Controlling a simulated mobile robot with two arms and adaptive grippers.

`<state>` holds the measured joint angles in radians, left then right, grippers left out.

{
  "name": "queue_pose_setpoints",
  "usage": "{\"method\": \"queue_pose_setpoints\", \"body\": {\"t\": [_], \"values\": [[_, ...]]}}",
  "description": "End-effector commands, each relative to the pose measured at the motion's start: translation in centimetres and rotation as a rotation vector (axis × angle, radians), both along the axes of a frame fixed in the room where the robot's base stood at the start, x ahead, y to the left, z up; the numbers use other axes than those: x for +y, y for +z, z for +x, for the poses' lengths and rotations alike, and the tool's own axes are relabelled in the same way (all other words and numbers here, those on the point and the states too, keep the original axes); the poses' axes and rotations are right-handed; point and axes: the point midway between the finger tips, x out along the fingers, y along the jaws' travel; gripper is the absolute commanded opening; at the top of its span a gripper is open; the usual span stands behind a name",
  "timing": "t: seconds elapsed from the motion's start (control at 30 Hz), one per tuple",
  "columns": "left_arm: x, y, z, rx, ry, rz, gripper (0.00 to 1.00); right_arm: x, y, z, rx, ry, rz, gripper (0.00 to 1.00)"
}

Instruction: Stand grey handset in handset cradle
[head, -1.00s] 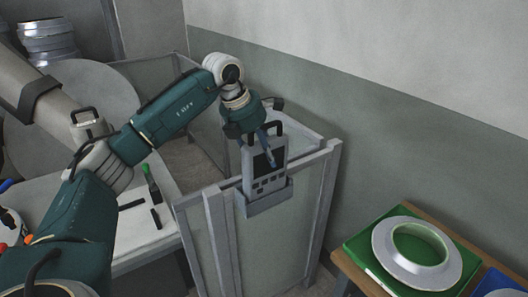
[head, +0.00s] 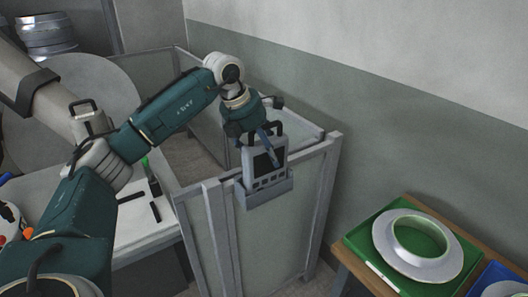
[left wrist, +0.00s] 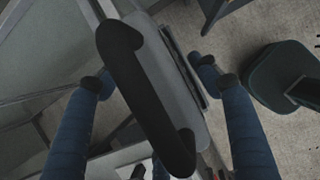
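The grey handset (head: 262,172), with a dark screen, a row of buttons and a black top handle, stands nearly upright with its lower end inside the handset cradle (head: 266,193). The cradle is a grey pocket on the front of the partition's corner panel. My left gripper (head: 269,148) comes from above with one finger across the screen side. My right gripper is not in view.
Grey framed partition panels (head: 312,190) surround the cradle. At right, a wooden table bears a green tray (head: 371,266) with a pale ring mould (head: 382,247). At left, a white worktop (head: 140,228) holds a green-topped bottle and black bars. The wall stands close behind.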

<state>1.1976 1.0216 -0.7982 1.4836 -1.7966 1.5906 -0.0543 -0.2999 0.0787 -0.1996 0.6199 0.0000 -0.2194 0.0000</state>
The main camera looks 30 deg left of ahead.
Motion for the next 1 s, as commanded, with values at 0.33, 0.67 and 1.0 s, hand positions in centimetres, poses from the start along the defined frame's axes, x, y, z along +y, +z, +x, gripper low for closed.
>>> {"method": "queue_pose_setpoints", "body": {"t": [0.33,0.67,1.0], "values": [[0.2,0.8,-0.4,0.002,0.0,0.002,0.62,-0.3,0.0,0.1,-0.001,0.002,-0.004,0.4],[1.2,7.1,-2.8,-0.001,-0.001,0.001,0.62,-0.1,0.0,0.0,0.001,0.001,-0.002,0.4],[1.8,10.8,-4.3,0.001,0.0,0.0,0.62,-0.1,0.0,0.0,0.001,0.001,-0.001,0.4]]}}
